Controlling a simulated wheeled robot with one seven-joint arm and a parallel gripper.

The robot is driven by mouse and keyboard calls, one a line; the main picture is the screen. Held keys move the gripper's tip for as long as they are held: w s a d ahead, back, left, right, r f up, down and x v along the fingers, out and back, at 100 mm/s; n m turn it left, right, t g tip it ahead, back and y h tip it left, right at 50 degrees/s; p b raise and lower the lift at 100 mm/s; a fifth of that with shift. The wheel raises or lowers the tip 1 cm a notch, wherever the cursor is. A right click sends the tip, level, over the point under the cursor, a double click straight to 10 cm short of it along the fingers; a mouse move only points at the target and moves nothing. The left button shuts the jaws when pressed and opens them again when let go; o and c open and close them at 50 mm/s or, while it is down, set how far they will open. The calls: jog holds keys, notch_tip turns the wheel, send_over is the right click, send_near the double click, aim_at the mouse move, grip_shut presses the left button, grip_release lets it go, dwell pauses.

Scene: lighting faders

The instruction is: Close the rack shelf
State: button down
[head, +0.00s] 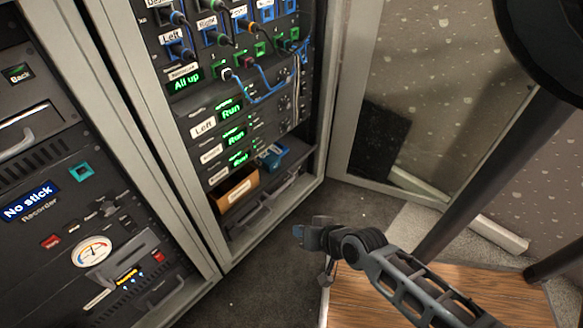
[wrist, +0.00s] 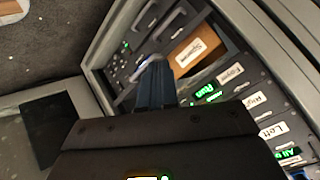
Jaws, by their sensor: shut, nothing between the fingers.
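The rack (head: 227,125) stands at the centre left of the head view, full of dark panels with green lit readouts and cables. Low in it is a dark shelf area with an orange-brown labelled box (head: 235,188) and a blue item (head: 272,156). I cannot tell for sure which ledge is the rack shelf or how far it sticks out. My gripper (head: 300,232) is shut and empty, in front of the rack's lower right and apart from it. In the wrist view its blue fingers (wrist: 153,82) point toward the rack, and the brown box (wrist: 197,52) shows beyond them.
An open glass-like door (head: 385,95) stands at the rack's right side. A second rack (head: 75,200) with a recorder panel is at the left. A wooden surface (head: 375,300) lies below my arm. Bare dark floor (head: 255,285) lies before the rack.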

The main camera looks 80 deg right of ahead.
jog(key=s+d+f+m+p, duration=0.1)
jog(key=d+m, duration=0.4)
jog(key=d, duration=0.5)
jog(key=s+d+f+m+p, duration=0.15)
jog(key=d+m, duration=0.35)
jog(key=d, duration=0.6)
jog(key=b, duration=0.4)
send_near(279, 164)
jog(key=f, duration=0.5)
jog(key=shift+s+d, duration=0.2)
jog(key=shift+d, duration=0.05)
jog(key=shift+w+d, duration=0.25)
jog(key=shift+w, duration=0.1)
jog(key=w+d, duration=0.1)
jog(key=w, duration=0.1)
jog(key=w+d+b, duration=0.1)
jog(key=w, duration=0.1)
jog(key=shift+d, duration=0.15)
jog(key=shift+s, duration=0.15)
